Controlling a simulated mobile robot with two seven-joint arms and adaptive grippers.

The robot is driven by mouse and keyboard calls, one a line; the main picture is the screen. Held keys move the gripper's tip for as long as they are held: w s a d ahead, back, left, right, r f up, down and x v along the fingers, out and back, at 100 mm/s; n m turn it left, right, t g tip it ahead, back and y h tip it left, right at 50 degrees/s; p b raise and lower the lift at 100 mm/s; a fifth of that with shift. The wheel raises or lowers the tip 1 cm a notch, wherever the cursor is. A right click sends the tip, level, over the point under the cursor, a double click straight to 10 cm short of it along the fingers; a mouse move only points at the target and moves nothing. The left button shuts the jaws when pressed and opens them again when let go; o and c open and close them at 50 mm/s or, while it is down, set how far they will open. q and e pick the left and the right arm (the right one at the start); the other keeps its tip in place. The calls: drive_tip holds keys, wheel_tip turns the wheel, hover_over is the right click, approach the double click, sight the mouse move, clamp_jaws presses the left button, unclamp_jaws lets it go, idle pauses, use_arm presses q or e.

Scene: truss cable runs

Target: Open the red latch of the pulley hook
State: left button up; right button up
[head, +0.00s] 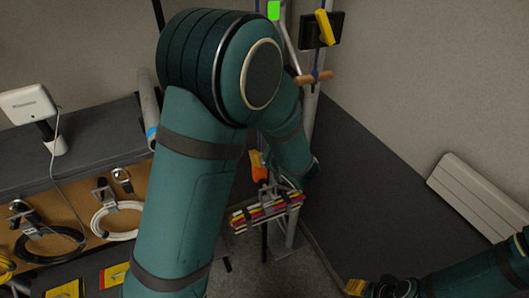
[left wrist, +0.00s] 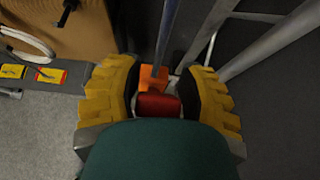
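The pulley hook's orange body (head: 259,167) hangs low beside the truss in the head view, partly hidden by my left forearm. In the left wrist view the orange body (left wrist: 152,78) shows with the red latch (left wrist: 158,105) just in front of it. My left gripper (left wrist: 158,92) has its yellow-padded fingers spread, one on each side of the red latch. I cannot tell whether the pads touch it. In the head view my left gripper is mostly hidden behind my wrist. My right gripper (head: 358,288) is at the bottom edge, away from the hook, with yellow fingertips partly visible.
A multicoloured cable bundle (head: 268,212) lies just below the hook. Grey truss tubes (left wrist: 215,30) rise close by. A wooden board with coiled cables (head: 118,218) is at left, and a white wall heater (head: 485,200) at right. Dark floor between is clear.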

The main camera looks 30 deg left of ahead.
use_arm(q)
drive_tip(key=shift+o, duration=1.3)
drive_tip(key=shift+f, duration=0.1)
drive_tip(key=shift+s, duration=0.1)
drive_tip(key=v, duration=1.2)
